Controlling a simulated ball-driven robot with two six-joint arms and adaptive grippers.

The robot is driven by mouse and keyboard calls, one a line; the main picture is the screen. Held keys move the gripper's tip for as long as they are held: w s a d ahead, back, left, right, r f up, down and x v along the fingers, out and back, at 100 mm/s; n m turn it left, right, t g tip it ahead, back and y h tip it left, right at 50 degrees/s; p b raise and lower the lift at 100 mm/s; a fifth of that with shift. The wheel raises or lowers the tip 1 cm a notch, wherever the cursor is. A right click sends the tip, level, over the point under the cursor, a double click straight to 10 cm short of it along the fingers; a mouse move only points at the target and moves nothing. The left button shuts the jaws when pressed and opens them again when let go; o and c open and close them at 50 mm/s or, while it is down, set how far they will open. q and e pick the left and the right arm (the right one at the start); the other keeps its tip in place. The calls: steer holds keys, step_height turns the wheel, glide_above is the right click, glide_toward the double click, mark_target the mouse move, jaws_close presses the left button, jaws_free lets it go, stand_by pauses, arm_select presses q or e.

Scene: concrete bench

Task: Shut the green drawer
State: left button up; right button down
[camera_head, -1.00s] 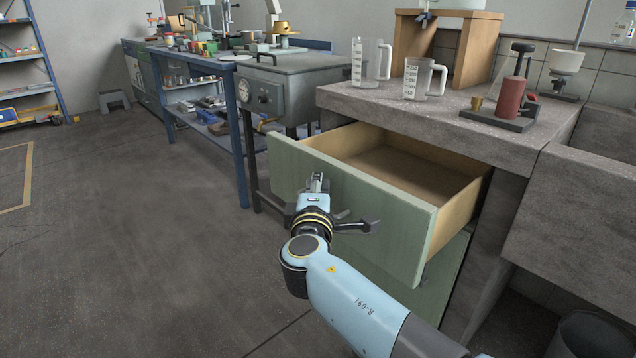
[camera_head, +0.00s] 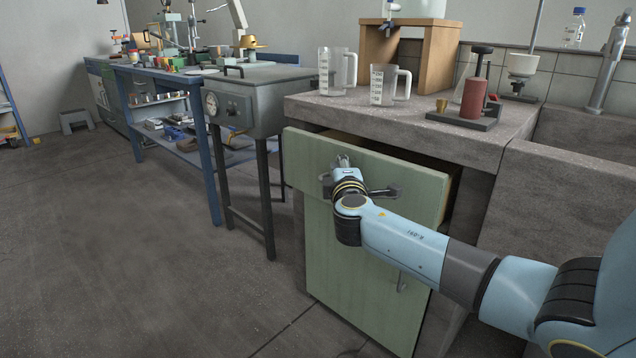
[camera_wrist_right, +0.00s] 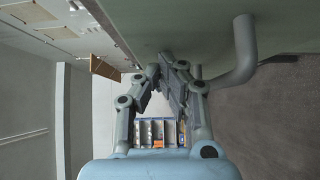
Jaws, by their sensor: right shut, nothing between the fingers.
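My right gripper (camera_head: 343,161) is at the upper middle of the drawer's front panel. In the right wrist view, its fingers (camera_wrist_right: 170,62) are together and empty, close against the green panel (camera_wrist_right: 200,22). I cannot tell exactly whether they touch it. A grey bar handle (camera_wrist_right: 244,50) is beside the fingers, not between them. The inside of the drawer is mostly hidden. My left gripper is not in view.
A green door (camera_head: 345,265) is below the drawer. Two clear measuring jugs (camera_head: 382,84), a wooden stand (camera_head: 440,50) and a red cylinder on a base (camera_head: 473,98) stand on the bench top (camera_head: 420,125). A grey cabinet on legs (camera_head: 262,100) is left; floor in front is clear.

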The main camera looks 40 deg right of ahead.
mark_target(358, 159)
steer(key=d, duration=0.2)
steer(key=d+b, duration=0.1)
steer(key=d, duration=0.3)
steer(key=shift+w+d+f, duration=0.15)
steer(key=shift+w, duration=0.1)
steer(key=shift+d+b, duration=0.4)
steer(key=shift+d, duration=0.2)
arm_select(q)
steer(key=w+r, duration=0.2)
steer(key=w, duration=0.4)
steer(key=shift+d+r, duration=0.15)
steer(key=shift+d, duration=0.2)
arm_select(e)
steer(key=shift+w+d+r, duration=0.1)
steer(key=shift+d+r, duration=0.1)
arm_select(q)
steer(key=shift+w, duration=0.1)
arm_select(e)
steer(key=shift+a, duration=0.1)
